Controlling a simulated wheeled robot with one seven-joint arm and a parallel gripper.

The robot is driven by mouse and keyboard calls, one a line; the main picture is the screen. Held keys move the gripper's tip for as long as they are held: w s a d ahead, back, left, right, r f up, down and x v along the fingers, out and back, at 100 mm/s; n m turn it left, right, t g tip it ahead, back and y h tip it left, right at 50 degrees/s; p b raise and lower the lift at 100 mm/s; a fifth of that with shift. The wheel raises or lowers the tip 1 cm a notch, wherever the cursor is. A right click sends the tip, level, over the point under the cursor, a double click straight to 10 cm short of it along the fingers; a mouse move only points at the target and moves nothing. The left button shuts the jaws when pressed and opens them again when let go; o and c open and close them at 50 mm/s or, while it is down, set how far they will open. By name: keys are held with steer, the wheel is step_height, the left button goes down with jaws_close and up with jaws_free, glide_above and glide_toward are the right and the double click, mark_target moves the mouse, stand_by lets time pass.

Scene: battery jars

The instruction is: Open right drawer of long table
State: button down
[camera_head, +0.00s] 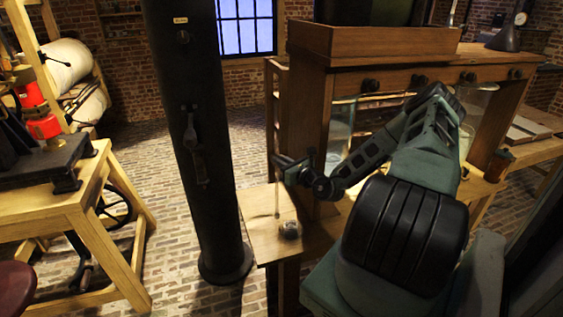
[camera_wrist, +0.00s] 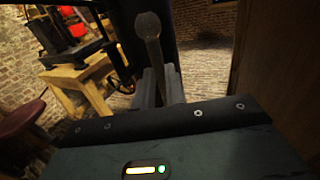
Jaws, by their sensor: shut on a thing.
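The long wooden table (camera_head: 345,80) stands at the right in the head view, with a row of dark round knobs along its drawer front. My arm covers part of the front below the middle knobs. My gripper (camera_head: 284,166) is left of the table, well away from the right knob. In the wrist view my gripper (camera_wrist: 160,88) is shut on a grey rod (camera_wrist: 152,45) with a rounded end, which sticks out past the fingers. What the rod belongs to is unclear.
A dark pillar (camera_head: 190,150) stands left of my gripper. A low wooden surface (camera_head: 258,230) with a small round object (camera_head: 289,229) lies below it. A wooden workbench (camera_head: 75,195) is at far left. Brick floor is open between workbench and pillar.

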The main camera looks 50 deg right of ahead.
steer(key=shift+f, duration=0.4)
steer(key=c, duration=1.5)
jaws_free()
steer(key=shift+o, duration=0.2)
